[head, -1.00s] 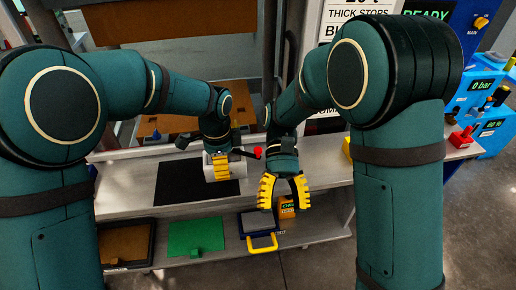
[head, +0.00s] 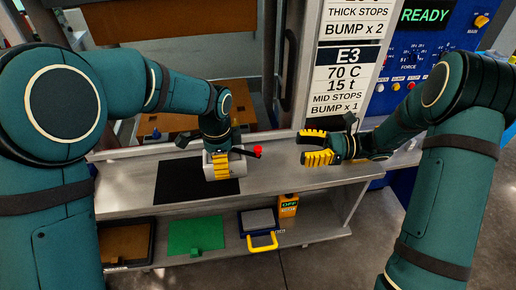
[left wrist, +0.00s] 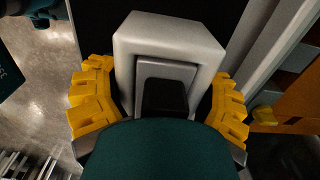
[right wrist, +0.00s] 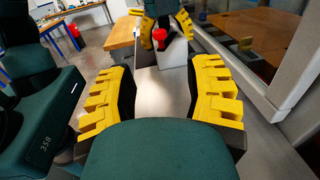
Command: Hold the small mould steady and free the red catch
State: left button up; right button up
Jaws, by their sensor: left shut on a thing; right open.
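The small mould, a pale grey block (head: 209,173), stands on the black mat (head: 175,187) on the bench. My left gripper (head: 221,166) is shut on it from above; in the left wrist view the yellow fingers flank the mould (left wrist: 170,32). The red catch (head: 257,149) is a red knob at the end of a dark lever at the mould's right. It shows in the right wrist view as a red knob (right wrist: 160,36) in front of the mould. My right gripper (head: 316,149) is open and empty, right of the catch and apart from it, with its fingers pointing towards it.
The shelf below holds a green piece (head: 196,238), a blue-edged tray with a yellow handle (head: 262,243) and an orange box (head: 288,206). A press panel (head: 425,60) and notice boards (head: 352,70) stand behind at right. The bench between catch and right gripper is clear.

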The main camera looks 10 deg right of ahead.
aim_at(258, 148)
jog(key=a, duration=0.4)
jog(key=w+a, duration=0.1)
jog(key=a, duration=0.6)
jog(key=shift+w+a, duration=0.2)
jog(key=shift+a, duration=0.15)
grip_shut()
